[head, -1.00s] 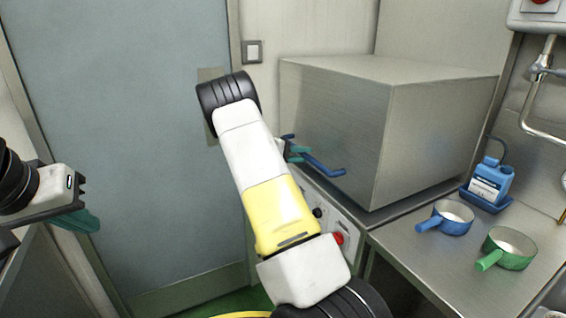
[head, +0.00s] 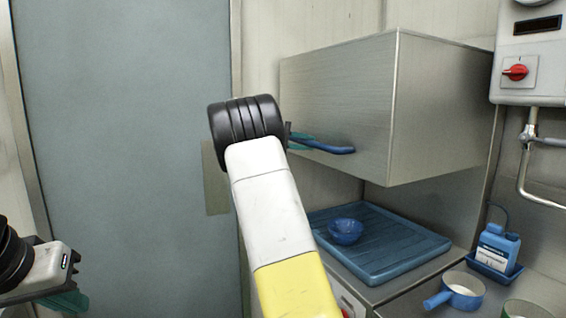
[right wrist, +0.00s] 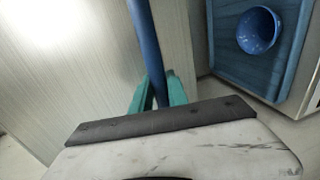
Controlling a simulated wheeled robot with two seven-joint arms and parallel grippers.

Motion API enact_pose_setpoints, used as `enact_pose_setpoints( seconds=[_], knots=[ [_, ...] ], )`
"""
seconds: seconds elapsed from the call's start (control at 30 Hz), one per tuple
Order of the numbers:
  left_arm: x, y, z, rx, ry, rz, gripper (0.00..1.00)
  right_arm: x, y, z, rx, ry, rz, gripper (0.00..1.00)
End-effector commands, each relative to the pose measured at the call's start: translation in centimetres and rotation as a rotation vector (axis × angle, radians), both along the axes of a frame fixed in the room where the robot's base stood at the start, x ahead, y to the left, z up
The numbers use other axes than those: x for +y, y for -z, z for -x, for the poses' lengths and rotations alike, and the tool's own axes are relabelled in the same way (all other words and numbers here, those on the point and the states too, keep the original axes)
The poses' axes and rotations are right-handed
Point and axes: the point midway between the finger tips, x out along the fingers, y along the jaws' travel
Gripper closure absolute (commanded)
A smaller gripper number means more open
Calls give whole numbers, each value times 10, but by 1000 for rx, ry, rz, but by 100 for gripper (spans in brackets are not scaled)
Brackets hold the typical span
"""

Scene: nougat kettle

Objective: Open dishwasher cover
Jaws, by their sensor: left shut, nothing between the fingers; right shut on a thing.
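The dishwasher cover (head: 336,105) is a grey metal box, raised clear of the counter in the head view. Its blue handle bar (head: 338,149) runs along the lower front; it also crosses the right wrist view (right wrist: 146,45). My right gripper (right wrist: 158,92), with green fingers, is shut on the handle. In the head view, my right arm partly hides this gripper (head: 298,140). Under the cover, a blue rack (head: 400,262) holds a blue bowl (head: 345,231). My left gripper (head: 70,303) is shut and empty at the lower left, far from the cover.
A blue pan (head: 461,292), a green pan (head: 522,309) and a blue bottle (head: 496,247) in a holder stand on the counter to the right. A control box with a red knob (head: 516,72) and a pipe (head: 528,165) are on the right wall. A grey-blue door (head: 120,140) is behind.

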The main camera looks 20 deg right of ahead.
Motion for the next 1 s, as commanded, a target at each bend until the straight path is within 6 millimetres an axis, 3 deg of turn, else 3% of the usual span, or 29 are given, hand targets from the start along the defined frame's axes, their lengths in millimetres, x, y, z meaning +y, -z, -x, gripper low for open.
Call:
enact_pose_setpoints(
  seconds=[0.2, 0.57, 0.6, 0.7, 1.0],
  knots=[
    [0, 0, 0, 0, 0, 0, 100, -1, -16, 0, -1, 2, 0, 100],
    [0, 0, 0, 0, 0, 0, 100, 0, -17, 0, 0, 2, -1, 100],
    [0, 0, 0, 0, 0, 0, 100, 0, -17, 0, 1, 2, -1, 78],
    [0, 0, 0, 0, 0, 0, 100, 0, -17, 0, 1, 1, -1, 59],
    [0, 0, 0, 0, 0, 0, 100, 1, -17, 0, 1, 0, -1, 59]
  ],
)
